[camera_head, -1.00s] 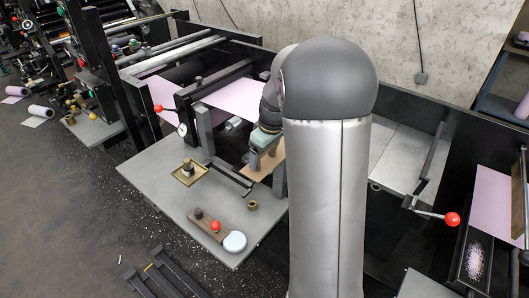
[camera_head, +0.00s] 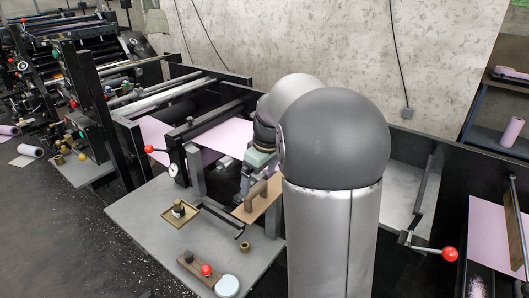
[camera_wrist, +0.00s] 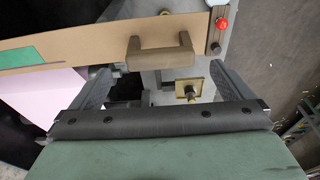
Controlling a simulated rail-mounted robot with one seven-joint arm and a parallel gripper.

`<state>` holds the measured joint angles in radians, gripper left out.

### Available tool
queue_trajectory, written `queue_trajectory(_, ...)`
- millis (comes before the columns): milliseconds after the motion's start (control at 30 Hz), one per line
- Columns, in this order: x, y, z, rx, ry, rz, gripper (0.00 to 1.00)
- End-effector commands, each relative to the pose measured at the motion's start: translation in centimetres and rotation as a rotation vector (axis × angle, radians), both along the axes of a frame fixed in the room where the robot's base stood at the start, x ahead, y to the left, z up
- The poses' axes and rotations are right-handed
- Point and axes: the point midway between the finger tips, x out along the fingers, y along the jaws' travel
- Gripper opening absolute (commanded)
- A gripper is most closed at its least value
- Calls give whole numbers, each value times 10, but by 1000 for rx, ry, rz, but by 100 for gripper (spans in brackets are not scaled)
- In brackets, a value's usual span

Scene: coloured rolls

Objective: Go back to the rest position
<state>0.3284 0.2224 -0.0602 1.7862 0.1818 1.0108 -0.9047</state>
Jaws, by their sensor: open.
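My gripper (camera_wrist: 164,76) is open, with its two fingers spread apart in the wrist view. A tan board (camera_wrist: 95,48) with a raised handle (camera_wrist: 160,50) lies beyond the fingertips, and nothing shows held between the fingers. In the head view my gripper (camera_head: 250,172) is just above and behind the board (camera_head: 268,205), partly hidden by my own arm. The gap between the fingers and the handle is hard to judge.
A grey table (camera_head: 150,215) carries a small brass tray (camera_head: 172,216), a brass ring (camera_head: 244,246), a red knob (camera_head: 206,269) and a white round lid (camera_head: 227,286). A red-tipped lever (camera_head: 449,254) sticks out at right. Pink sheet (camera_head: 222,136) runs through the machine behind.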

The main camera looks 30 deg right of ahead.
Motion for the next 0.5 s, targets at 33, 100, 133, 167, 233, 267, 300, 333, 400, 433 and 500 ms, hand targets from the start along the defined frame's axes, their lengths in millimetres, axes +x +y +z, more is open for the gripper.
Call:
queue_trajectory(33,-2,-1,13,-2,-5,-1,100)
queue_trajectory(100,-5,-3,30,-1,-4,-1,100)
queue_trajectory(133,-6,-3,38,-2,-5,-1,100)
queue_trajectory(167,-8,-4,44,-1,-4,-1,100)
queue_trajectory(233,-10,-5,59,-2,-4,0,100)
queue_trajectory(267,-11,-6,64,-1,-3,0,100)
queue_trajectory(300,-12,-6,71,-2,-3,-1,100)
queue_trajectory(333,-13,-7,76,-1,-2,0,100)
queue_trajectory(400,-15,-8,85,-1,-2,0,100)
queue_trajectory(433,-15,-8,88,-1,-2,0,100)
queue_trajectory(500,-16,-8,93,-1,0,0,100)
